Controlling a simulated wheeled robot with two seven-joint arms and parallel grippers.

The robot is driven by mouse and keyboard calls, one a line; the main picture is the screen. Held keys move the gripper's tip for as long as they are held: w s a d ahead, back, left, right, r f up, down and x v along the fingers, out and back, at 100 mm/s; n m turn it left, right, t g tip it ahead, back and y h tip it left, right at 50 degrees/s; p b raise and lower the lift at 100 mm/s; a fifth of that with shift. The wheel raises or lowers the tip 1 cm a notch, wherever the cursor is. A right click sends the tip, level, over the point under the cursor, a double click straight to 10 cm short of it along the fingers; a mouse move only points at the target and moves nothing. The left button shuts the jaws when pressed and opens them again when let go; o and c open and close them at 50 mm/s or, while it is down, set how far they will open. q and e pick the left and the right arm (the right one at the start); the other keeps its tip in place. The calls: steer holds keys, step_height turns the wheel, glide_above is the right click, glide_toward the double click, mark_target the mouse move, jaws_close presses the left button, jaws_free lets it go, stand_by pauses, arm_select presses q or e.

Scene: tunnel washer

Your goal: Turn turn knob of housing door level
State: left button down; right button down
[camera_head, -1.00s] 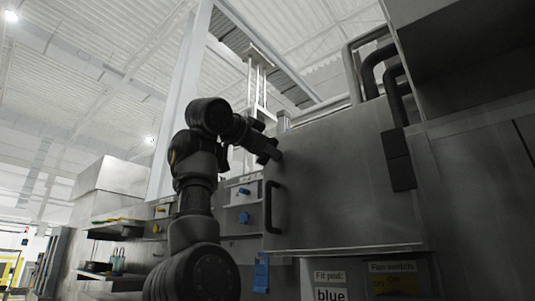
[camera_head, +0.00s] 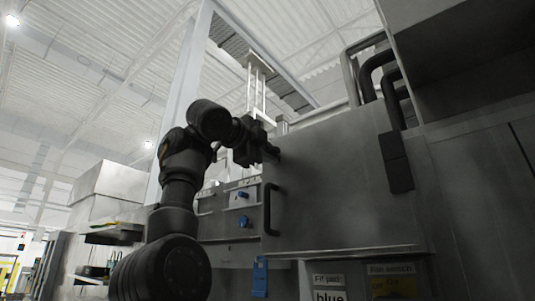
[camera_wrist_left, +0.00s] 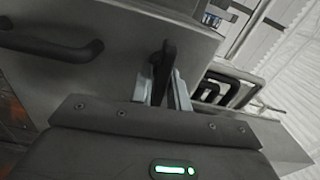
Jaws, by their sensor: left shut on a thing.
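The housing door (camera_head: 340,185) is a large grey metal panel in the middle of the head view. A dark bar handle (camera_head: 272,210) is on its left edge; it also shows in the left wrist view (camera_wrist_left: 50,48). My left gripper (camera_head: 268,150) is at the door's upper left corner. In the left wrist view, the dark turn knob (camera_wrist_left: 163,68) stands between the two pale fingers of my left gripper (camera_wrist_left: 163,92), which are shut on it. In the head view the gripper mostly hides the knob, and its exact angle is hard to tell. My right gripper is not in view.
A dark block (camera_head: 396,160) sits on the door's right side, below dark bent pipes (camera_head: 380,70). Panels with blue knobs (camera_head: 243,195) are left of the door. Labels (camera_head: 328,281) are below it. A metal overhang (camera_head: 455,55) fills the upper right.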

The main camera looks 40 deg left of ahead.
arm_select(q)
steer(key=shift+m, duration=0.5)
steer(key=c, duration=1.5)
jaws_free()
steer(key=shift+s, duration=0.1)
steer(key=shift+s+f+b, duration=0.15)
steer(key=shift+s+b, duration=0.25)
steer(key=shift+b, duration=0.05)
steer(key=s+b, duration=0.3)
steer(key=s, duration=0.6)
steer(key=shift+s+d+b, duration=0.15)
steer(key=shift+s+b, duration=0.25)
